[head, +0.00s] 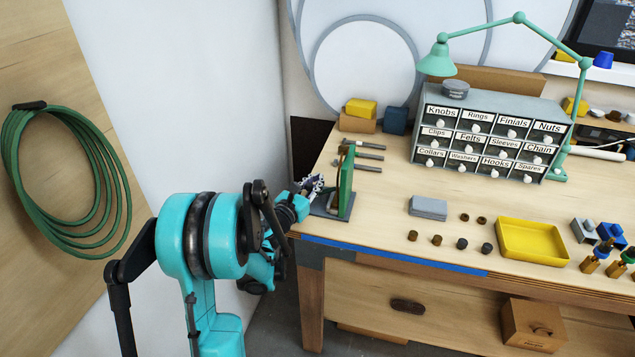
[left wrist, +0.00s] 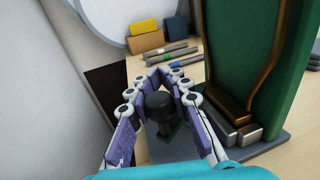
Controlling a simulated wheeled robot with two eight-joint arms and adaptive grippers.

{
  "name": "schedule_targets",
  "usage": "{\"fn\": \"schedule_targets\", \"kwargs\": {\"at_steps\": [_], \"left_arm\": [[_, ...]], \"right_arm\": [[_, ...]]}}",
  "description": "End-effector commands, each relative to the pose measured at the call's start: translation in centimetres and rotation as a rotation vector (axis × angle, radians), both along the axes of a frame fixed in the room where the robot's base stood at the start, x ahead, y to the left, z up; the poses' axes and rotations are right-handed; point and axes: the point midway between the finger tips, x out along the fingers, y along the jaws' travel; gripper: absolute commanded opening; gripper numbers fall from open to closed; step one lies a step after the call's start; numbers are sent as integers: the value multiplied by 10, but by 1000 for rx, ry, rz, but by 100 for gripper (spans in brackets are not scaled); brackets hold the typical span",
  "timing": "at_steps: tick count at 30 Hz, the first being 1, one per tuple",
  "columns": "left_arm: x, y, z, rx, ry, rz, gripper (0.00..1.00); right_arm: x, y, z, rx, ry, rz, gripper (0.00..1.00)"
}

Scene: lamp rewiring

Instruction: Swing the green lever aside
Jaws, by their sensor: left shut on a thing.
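My left gripper (head: 312,186) is at the bench's left end, beside an upright green panel (head: 346,180). In the left wrist view, the gripper (left wrist: 156,74) has its fingers closed around the dark round knob of the green lever (left wrist: 160,103). A bit of dark green stem shows under the knob; the lower part of the lever is partly hidden by the fingers. The green panel (left wrist: 238,45) rises just right of the fingers, with a brass-coloured strip along it. It stands on a grey base (left wrist: 262,148). My right gripper is not in view.
Several grey rods (head: 366,156) lie behind the panel. Yellow (head: 361,108) and blue (head: 396,121) blocks stand at the back. A labelled drawer cabinet (head: 490,133), a grey box (head: 428,208) and a yellow tray (head: 533,262) are to the right. A green hose (head: 22,190) hangs at the left.

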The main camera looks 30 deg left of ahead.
Motion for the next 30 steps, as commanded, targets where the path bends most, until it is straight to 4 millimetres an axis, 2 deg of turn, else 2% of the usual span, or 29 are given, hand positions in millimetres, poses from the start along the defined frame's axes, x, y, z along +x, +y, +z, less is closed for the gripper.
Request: {"fn": "schedule_targets", "kwargs": {"at_steps": [1, 18, 30], "left_arm": [[-1, -5, -1, 0, 0, 36, 0], [-13, -9, 0, 0, 0, 544, 0], [-17, -10, 0, 1, 0, 739, 0]], "right_arm": [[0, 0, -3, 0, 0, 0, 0], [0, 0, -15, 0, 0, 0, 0], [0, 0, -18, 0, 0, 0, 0]]}}
